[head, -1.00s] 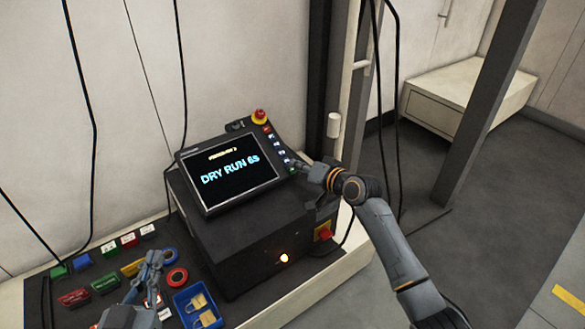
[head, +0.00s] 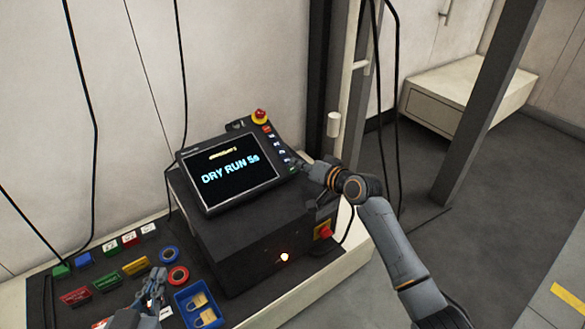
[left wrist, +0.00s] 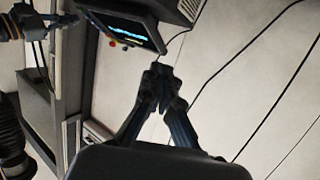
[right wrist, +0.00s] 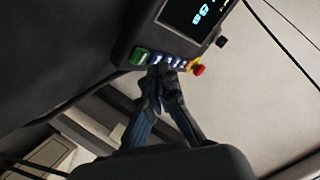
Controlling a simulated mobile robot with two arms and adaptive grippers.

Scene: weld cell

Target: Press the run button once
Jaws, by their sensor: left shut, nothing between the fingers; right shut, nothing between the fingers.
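The control pendant's screen (head: 228,172) reads "DRY RUN 5s". A column of buttons runs down its right edge; the lowest is a green button (right wrist: 141,56), seen clearly in the right wrist view. I cannot read its label. My right gripper (head: 301,165) is shut and empty, its tips close to the lower end of that column. In the right wrist view my right gripper (right wrist: 157,74) is just beside the green button and the small blue buttons; I cannot tell whether it touches any. My left gripper (head: 158,272) is shut and empty, low over the bench.
A red emergency stop (head: 260,115) tops the pendant's button column. The pendant rests on a dark box (head: 250,240) with a lit lamp and a red switch (head: 323,231). A blue tray (head: 184,300) holds padlocks. Coloured tags and tape rolls lie at left. Cables hang nearby.

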